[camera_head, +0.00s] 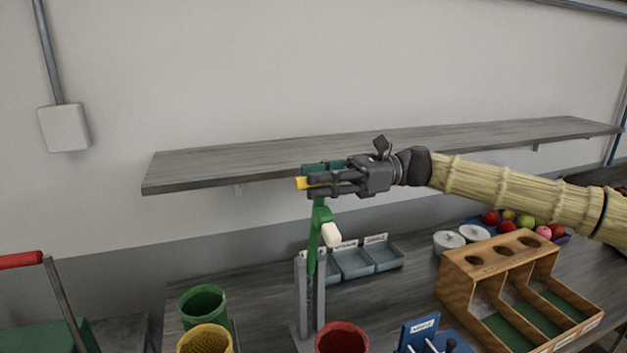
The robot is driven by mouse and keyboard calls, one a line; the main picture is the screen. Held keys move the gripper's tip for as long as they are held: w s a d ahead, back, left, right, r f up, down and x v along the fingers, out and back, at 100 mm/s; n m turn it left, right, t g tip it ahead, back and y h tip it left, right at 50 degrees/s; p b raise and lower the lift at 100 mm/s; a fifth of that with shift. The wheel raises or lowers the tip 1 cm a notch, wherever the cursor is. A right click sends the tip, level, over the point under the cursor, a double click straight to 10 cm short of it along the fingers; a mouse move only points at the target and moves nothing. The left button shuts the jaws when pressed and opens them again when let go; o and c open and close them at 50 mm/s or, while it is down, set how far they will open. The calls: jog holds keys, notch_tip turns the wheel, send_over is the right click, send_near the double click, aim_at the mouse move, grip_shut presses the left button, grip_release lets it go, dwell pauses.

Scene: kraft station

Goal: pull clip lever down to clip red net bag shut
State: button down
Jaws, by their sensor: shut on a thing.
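The clip machine (309,297) stands on the bench as a grey upright post. Its green lever (315,240) rises from the post, with a white block on its right side. My gripper (308,183) reaches in from the right at the lever's top end. A teal piece shows just behind the fingers. A red round tube (342,338) stands at the bottom edge, cut off by the picture. I cannot make out the red net bag itself.
A grey wall shelf (230,166) runs close behind my gripper. Green (203,302) and yellow (205,338) tubes stand left of the post. Grey bins (352,263) sit behind it. A wooden divided box (515,265), white lids and fruit lie to the right.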

jog(key=s+d+f+n+b, duration=0.3)
jog(key=s+f+n+b, duration=0.2)
jog(key=s+f+b, duration=0.3)
jog(key=s+d+f+n+b, duration=0.3)
jog(key=s+f+n+b, duration=0.3)
jog(key=s+f+b, duration=0.25)
notch_tip(320, 180, down, 10)
jog(key=s+n+b, duration=0.2)
jog(key=b, duration=0.3)
jog(key=shift+s+r+n, duration=0.2)
jog(key=shift+n, duration=0.2)
jog(key=shift+s+a+f, duration=0.1)
jog(key=shift+f, duration=0.1)
jog(key=c, duration=1.3)
grip_release()
jog(key=shift+c, duration=0.2)
jog(key=shift+o, duration=0.2)
jog(key=shift+r, duration=0.1)
jog(key=shift+w+r, duration=0.2)
jog(key=shift+r, duration=0.05)
jog(key=v, duration=1.2)
